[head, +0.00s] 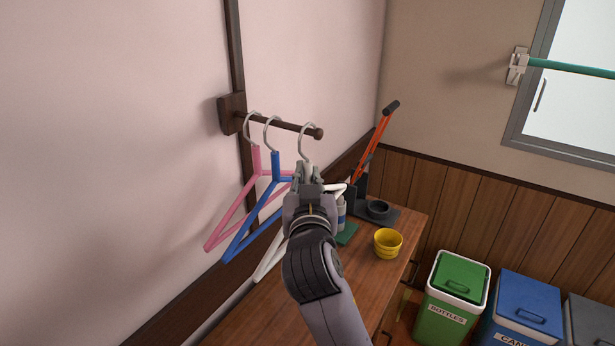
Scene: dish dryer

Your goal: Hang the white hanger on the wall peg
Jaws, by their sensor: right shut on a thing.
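The dark wooden wall peg (285,125) sticks out from a block on the pink wall, at upper centre left. The white hanger (268,263) is mostly hidden behind my right gripper and arm; its hook shows at the peg's outer end, and its lower left arm shows beside my arm. The hook overlaps the peg in the picture; I cannot tell whether it rests on it. My right gripper (308,178) is shut on the white hanger just below the hook. My left gripper is not in view.
A pink hanger (230,218) and a blue hanger (248,228) hang on the peg closer to the wall. Below is a wooden counter (375,275) with a yellow bowl (387,243) and an orange-handled tool (372,145). Green and blue bins stand at lower right.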

